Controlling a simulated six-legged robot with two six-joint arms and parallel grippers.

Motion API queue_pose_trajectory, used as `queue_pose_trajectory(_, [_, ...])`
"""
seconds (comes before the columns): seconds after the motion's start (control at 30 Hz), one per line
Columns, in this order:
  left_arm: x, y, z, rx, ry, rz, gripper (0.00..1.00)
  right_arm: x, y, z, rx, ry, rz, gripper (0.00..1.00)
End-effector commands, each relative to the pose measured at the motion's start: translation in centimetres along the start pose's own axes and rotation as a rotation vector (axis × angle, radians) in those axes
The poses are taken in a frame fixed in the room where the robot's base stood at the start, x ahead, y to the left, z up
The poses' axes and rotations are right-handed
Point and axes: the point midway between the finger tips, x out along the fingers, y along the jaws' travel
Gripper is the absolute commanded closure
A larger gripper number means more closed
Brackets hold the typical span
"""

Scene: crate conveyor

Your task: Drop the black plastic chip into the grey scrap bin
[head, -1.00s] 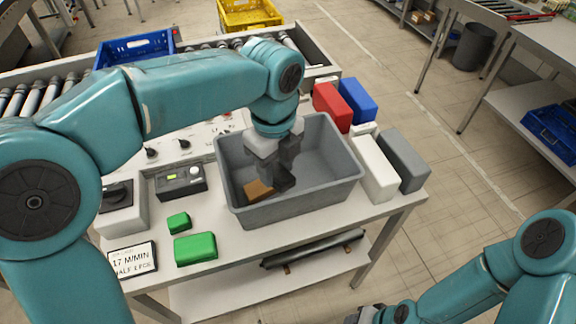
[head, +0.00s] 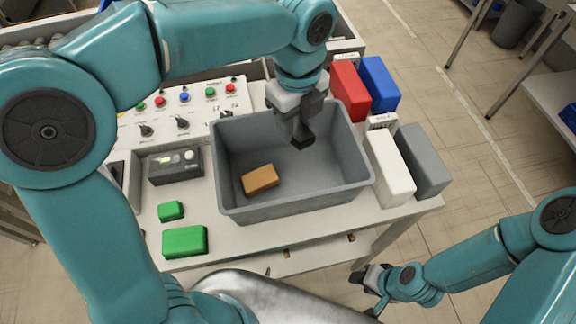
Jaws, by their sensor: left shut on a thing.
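The grey scrap bin (head: 290,209) stands open on the white table, in the middle of the head view. My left gripper (head: 302,138) points down over the back part of the bin, right of its middle. It is shut on the black plastic chip (head: 303,143), which shows dark at the fingertips. I cannot tell whether the chip touches the bin floor. My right gripper (head: 370,283) is low at the right, beyond the table's front edge and away from the bin. Its small fingers do not show clearly whether they are open.
An orange-brown block (head: 260,180) lies in the bin at the left. Green blocks (head: 185,242) lie on the table in front. White (head: 390,168), grey (head: 424,162), red (head: 350,92) and blue (head: 379,86) blocks stand right of the bin. A button panel (head: 182,113) is behind left.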

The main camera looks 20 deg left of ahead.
Motion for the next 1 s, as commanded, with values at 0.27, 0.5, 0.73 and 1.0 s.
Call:
queue_pose_trajectory(0.27, [3.8,0.2,-0.3,0.001,0.0,-0.001,0.86,3.5,1.3,-0.1,0.0,0.0,0.0,0.57])
queue_pose_trajectory(0.5, [5.6,0.1,-0.2,0.0,0.0,0.0,0.86,5.1,1.8,-0.1,0.0,0.0,0.0,0.57])
queue_pose_trajectory(0.73, [5.5,-0.1,-0.1,0.0,0.0,0.0,0.86,4.9,1.8,-0.1,0.0,0.0,0.0,0.57])
queue_pose_trajectory(1.0, [5.5,-0.2,0.0,0.0,0.0,0.0,0.27,4.9,1.8,-0.1,0.0,0.0,0.0,0.57])
